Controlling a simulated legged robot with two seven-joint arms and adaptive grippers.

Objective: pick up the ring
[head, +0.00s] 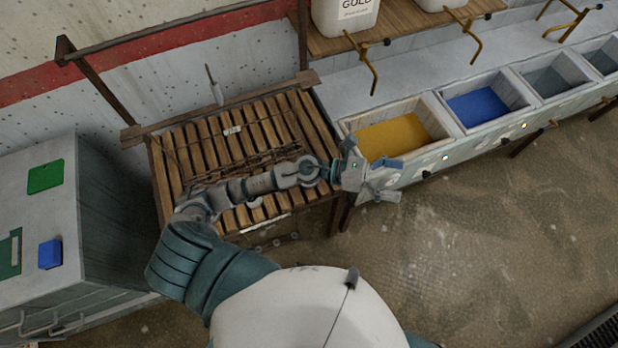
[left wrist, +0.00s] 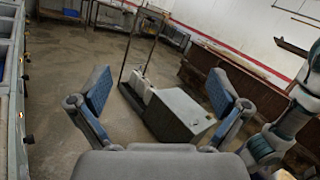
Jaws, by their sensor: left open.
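My left gripper (head: 393,178) is open and empty in the head view. It is beside the front edge of the trough with the yellow basin, past the right edge of the slatted wooden rack (head: 185,150). In the left wrist view its two blue-padded fingers (left wrist: 160,85) stand wide apart with nothing between them. I cannot make out a ring for sure. A small pale curved piece (head: 255,203) lies on the rack just below my left forearm; it is too small to identify. My left arm hides part of the rack. My right gripper is not in view.
A trough holds a yellow basin (head: 395,135), a blue basin (head: 480,107) and grey ones, with brass taps (head: 363,62) above. A grey cabinet (head: 105,200) stands at left. Open floor (head: 480,230) lies at right. The wrist view shows a grey box (left wrist: 178,115) on the floor.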

